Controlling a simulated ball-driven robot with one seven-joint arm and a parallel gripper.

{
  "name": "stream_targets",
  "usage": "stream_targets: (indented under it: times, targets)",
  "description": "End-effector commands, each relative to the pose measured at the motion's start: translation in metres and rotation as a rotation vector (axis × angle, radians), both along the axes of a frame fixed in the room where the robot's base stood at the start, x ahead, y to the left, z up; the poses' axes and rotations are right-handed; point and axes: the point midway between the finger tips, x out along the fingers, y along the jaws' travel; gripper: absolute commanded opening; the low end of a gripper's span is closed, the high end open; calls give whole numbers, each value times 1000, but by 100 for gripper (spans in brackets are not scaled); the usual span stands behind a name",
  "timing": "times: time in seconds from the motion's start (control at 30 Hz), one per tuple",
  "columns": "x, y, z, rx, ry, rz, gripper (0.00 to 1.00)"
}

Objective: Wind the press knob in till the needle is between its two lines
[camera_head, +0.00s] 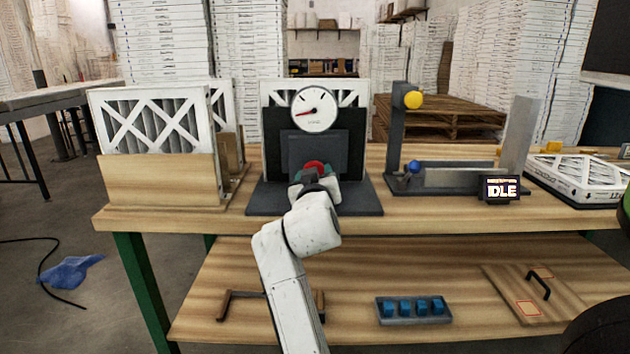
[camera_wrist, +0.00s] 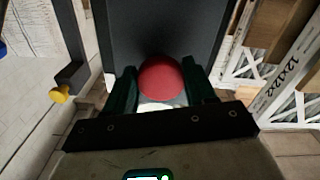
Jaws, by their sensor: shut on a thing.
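The press (camera_head: 355,135) is a dark upright frame on a dark base plate on the bench. Its red knob (camera_head: 314,165) faces me at the front, low and central. My gripper (camera_head: 315,177) is at the knob. In the wrist view the red knob (camera_wrist: 161,79) sits between my two dark green fingers, and my gripper (camera_wrist: 158,85) is shut on it. The round white dial (camera_head: 315,109) is on top of the press. Its red needle points left and slightly down. The two lines on the dial are too small to make out.
Boxed filters in a wooden holder (camera_head: 158,180) stand left of the press. A dark fixture with a yellow knob (camera_head: 413,99) and a display reading IDLE (camera_head: 500,189) stand to the right. The lower shelf holds a tray of blue pieces (camera_head: 413,320) and a handled board (camera_head: 533,293).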

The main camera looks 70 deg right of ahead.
Motion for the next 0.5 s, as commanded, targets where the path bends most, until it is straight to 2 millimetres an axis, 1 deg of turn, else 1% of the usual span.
stream_targets:
  times: [0.03, 0.43, 0.47, 0.5]
  targets:
    - [0, -1, -4, 9, 1, -1, 25]
    - [0, -1, -4, 12, -1, -3, 25]
    - [0, -1, -4, 12, -1, -3, 57]
    - [0, -1, -4, 12, -1, -3, 61]
